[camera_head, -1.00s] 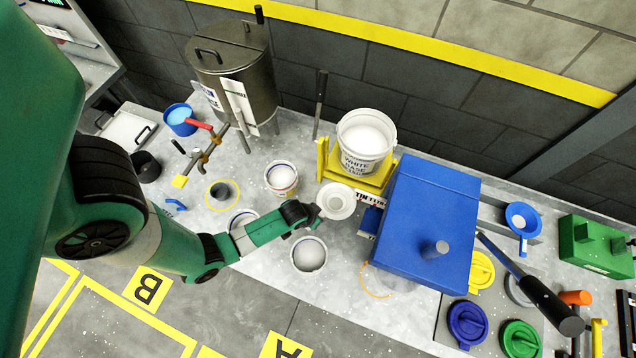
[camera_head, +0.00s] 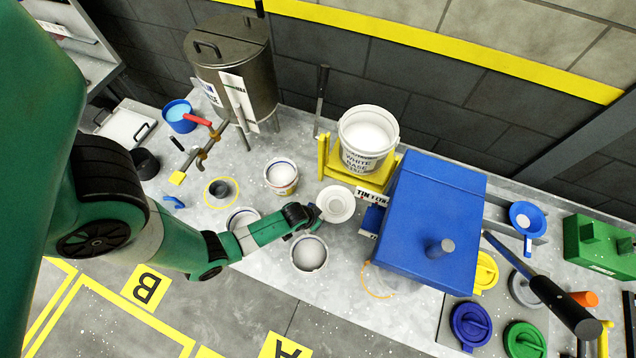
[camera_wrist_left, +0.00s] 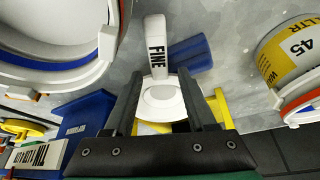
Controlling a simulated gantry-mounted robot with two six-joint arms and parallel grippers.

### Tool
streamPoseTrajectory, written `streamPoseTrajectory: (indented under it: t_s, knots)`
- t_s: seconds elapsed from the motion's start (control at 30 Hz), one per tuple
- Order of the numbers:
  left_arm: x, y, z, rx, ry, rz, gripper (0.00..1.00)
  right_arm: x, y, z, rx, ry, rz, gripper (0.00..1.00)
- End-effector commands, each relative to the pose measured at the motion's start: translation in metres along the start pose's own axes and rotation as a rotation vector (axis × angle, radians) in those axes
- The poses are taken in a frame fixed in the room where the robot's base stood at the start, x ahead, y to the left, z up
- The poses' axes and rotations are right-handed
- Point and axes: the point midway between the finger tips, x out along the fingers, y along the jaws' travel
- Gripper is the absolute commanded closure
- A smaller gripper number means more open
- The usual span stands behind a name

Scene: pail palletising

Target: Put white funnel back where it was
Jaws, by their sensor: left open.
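The white funnel (camera_head: 336,204) is a round white cup on the grey bench, in front of the white-base pail and left of the blue machine. In the left wrist view, a white handle marked FINE (camera_wrist_left: 156,50) and a round white part lie between my fingers. My left gripper (camera_head: 316,213) is at the funnel's left side; it also shows in the left wrist view (camera_wrist_left: 160,100), open around the white part. Whether the fingers touch it cannot be told. The funnel's underside is hidden. My right gripper is not in view.
The white-base pail (camera_head: 368,140) stands on a yellow stand behind. Open pails (camera_head: 281,176) (camera_head: 309,254) stand close to the gripper. The blue machine (camera_head: 430,220) blocks the right. A blue funnel (camera_head: 527,216) lies farther right. A yellow ring (camera_head: 221,194) marks the bench at left.

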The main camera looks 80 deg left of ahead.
Motion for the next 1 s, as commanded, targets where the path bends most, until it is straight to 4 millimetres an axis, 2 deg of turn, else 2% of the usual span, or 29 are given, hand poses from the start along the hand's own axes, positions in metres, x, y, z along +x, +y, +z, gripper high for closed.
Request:
streamPoseTrajectory:
  t_s: [0.17, 0.27, 0.4, 0.6, 0.7, 0.87, 0.9, 1.0]
  knots:
    - [-0.012, 0.000, -0.002, 0.000, 0.001, 0.000, 0.44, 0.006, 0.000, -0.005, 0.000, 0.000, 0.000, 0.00]
    - [-0.033, 0.000, -0.002, 0.001, 0.001, 0.000, 0.44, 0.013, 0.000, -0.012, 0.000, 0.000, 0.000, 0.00]
    - [-0.075, 0.000, -0.005, 0.001, 0.000, 0.001, 0.44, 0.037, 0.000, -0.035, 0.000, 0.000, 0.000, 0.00]
    - [-0.112, 0.000, -0.004, 0.001, -0.001, 0.000, 0.44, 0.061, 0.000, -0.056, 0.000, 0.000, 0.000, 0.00]
    - [-0.121, 0.000, -0.003, 0.000, 0.000, 0.000, 0.44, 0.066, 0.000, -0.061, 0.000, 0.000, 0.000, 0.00]
    - [-0.123, 0.000, -0.001, 0.000, 0.000, 0.000, 0.44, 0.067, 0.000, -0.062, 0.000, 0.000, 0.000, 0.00]
    - [-0.123, 0.000, -0.001, 0.000, 0.000, 0.000, 0.38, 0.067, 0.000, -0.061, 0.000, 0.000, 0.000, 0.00]
    - [-0.122, 0.000, -0.001, 0.000, 0.000, 0.000, 0.38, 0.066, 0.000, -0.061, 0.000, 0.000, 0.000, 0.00]
